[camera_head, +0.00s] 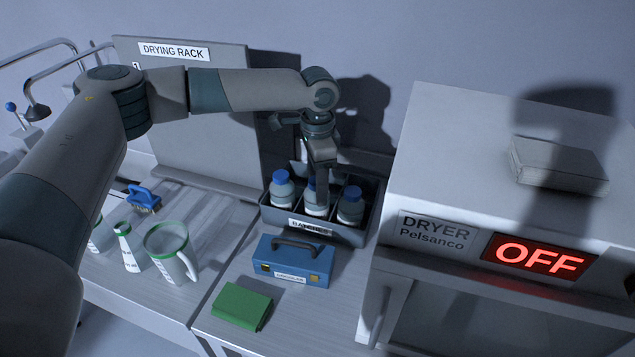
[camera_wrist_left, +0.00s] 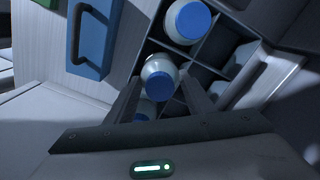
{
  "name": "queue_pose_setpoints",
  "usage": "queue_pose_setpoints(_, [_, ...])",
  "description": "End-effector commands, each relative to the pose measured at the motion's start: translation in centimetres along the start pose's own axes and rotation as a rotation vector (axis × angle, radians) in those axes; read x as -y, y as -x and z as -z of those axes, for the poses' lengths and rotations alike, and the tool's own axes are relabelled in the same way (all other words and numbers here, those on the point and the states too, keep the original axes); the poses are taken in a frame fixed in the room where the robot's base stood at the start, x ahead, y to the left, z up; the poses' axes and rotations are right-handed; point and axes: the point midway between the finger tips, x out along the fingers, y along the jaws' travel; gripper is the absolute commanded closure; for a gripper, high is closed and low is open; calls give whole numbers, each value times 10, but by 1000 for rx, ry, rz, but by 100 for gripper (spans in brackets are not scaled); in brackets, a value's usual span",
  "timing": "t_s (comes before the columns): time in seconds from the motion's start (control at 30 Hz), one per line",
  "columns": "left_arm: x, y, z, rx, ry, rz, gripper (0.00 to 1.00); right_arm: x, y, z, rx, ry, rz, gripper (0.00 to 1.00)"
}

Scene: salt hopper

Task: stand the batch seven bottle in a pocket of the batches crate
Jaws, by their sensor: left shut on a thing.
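The batches crate (camera_head: 338,233) is a dark divided crate against the back wall, its label partly readable. Three white bottles with blue caps stand in a row along its front side: a left one (camera_head: 282,190), a middle one (camera_head: 313,208) and a right one (camera_head: 350,207). I cannot read which is batch seven. My left gripper (camera_head: 321,185) points down over the crate, shut on the middle bottle, which also shows between the fingers in the left wrist view (camera_wrist_left: 160,80). It looks upright in the middle front pocket; its base is hidden. My right gripper is not in view.
A blue toolbox (camera_head: 292,262) stands in front of the crate, with a green box (camera_head: 241,306) before it. The dryer (camera_head: 480,170) rises close on the right, reading OFF. The drying rack (camera_head: 200,130) stands behind left; a jug (camera_head: 170,255) and brush (camera_head: 145,199) are left.

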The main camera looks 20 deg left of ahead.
Motion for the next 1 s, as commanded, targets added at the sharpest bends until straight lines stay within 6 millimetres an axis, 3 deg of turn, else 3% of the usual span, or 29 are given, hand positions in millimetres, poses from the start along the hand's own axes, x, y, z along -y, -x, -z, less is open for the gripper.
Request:
queue_pose_setpoints(0.43, [0,-6,0,0,0,-1,98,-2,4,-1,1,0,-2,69])
queue_pose_setpoints(0.47, [0,-7,0,0,0,-1,47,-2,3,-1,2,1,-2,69])
queue_pose_setpoints(0.53, [0,-7,0,0,0,0,33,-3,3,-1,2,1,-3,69])
queue_pose_setpoints(1.0, [0,-2,0,-1,0,1,33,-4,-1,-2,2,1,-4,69])
